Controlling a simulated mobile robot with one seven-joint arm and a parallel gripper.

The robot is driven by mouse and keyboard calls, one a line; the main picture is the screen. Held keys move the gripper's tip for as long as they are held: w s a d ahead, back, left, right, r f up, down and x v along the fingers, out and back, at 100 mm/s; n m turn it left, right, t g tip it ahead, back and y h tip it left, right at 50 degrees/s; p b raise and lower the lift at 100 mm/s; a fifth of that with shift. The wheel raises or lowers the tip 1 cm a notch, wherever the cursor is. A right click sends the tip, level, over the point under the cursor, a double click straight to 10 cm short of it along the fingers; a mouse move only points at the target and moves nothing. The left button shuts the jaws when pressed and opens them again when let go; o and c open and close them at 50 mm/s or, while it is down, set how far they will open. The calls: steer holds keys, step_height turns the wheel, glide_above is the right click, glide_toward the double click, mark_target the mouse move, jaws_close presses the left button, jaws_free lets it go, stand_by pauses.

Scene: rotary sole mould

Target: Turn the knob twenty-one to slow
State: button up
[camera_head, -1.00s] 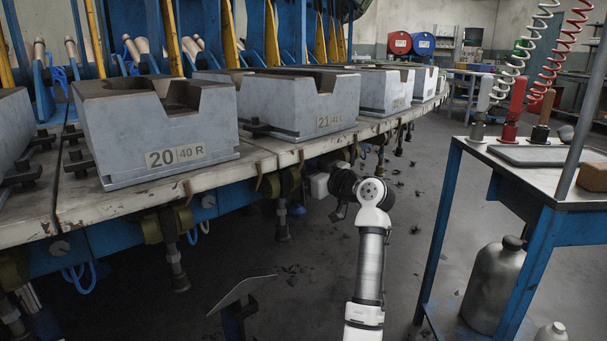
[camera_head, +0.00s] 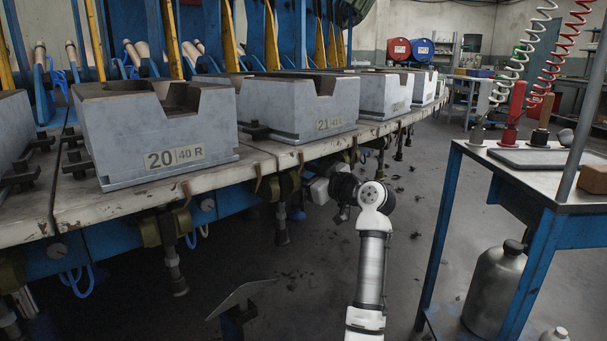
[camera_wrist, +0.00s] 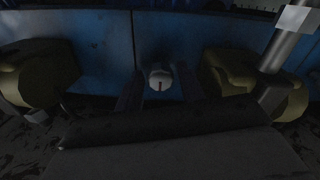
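In the wrist view a small pale round knob (camera_wrist: 160,79) sits on a blue panel. A short dark mark or slot runs vertically on its lower face. My gripper (camera_wrist: 159,92) points at the panel, with one dark finger on each side of the knob and a visible gap between them. I cannot tell whether the fingers touch the knob. In the head view my gripper is beside the machine's front edge, below the grey mould marked 21 (camera_head: 308,104); the arm hides its tips and the knob there. No dial lettering can be read.
Olive-coloured fittings stand left (camera_wrist: 38,75) and right (camera_wrist: 255,85) of the knob, close to my gripper. A grey mould marked 20 (camera_head: 157,130) stands nearer on the bench. A blue-legged table (camera_head: 445,215) is on the right; floor lies between.

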steer(key=shift+o, duration=0.7)
steer(key=p+v, duration=0.2)
steer(key=v, duration=1.1)
steer(key=shift+s+d, duration=0.25)
steer(key=shift+d, duration=0.05)
steer(key=shift+s+d, duration=0.1)
